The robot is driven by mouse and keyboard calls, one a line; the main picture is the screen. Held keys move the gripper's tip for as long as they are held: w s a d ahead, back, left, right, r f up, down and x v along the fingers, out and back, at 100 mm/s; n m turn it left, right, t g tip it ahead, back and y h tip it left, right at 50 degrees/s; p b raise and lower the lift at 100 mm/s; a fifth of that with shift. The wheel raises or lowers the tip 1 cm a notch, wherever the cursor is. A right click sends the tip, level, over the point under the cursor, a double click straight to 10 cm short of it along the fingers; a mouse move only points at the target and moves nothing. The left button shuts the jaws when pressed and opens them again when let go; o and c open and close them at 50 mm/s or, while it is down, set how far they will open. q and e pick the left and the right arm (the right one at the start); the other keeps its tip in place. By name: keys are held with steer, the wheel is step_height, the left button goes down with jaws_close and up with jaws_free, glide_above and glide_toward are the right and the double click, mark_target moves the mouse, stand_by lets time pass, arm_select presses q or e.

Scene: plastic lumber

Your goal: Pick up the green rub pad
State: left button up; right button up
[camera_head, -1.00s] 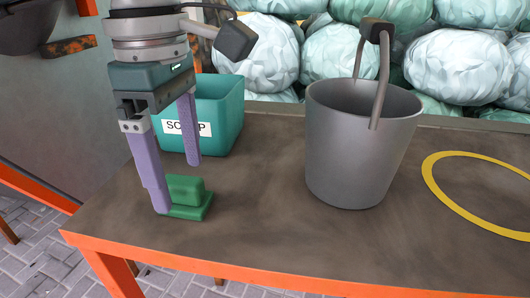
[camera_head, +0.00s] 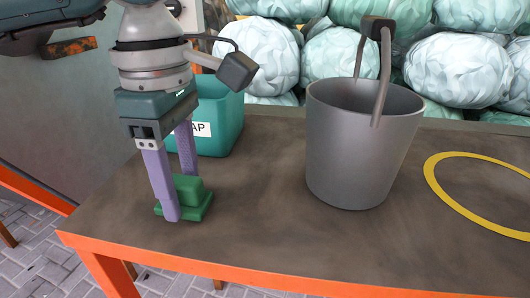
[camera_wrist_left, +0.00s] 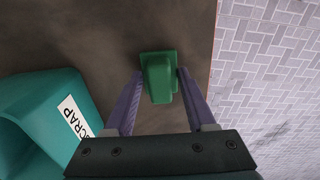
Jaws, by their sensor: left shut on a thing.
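The green rub pad (camera_head: 190,188), a block on a wider flat base, rests on the brown table near its left front part. My left gripper (camera_head: 181,202) points down with its purple fingers on either side of the pad, shut on it. In the left wrist view, the pad (camera_wrist_left: 158,80) sits between the two fingertips (camera_wrist_left: 160,73), close against its base. The near finger hides part of the pad in the head view. My right gripper is not in view.
A teal scrap bin (camera_head: 222,125) stands just behind my left gripper. A grey bucket (camera_head: 355,150) with an upright handle stands right of centre. A yellow ring (camera_head: 440,195) lies at the right. The table's orange front edge (camera_head: 200,268) is near; bales line the back.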

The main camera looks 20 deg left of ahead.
mark_target(179, 181)
arm_select(q)
steer(key=c, duration=0.3)
step_height(179, 181, up, 20)
steer(key=p, duration=0.5)
steer(key=o, duration=0.8)
steer(key=shift+c, duration=0.2)
steer(key=c, duration=0.6)
steer(key=shift+s, duration=0.1)
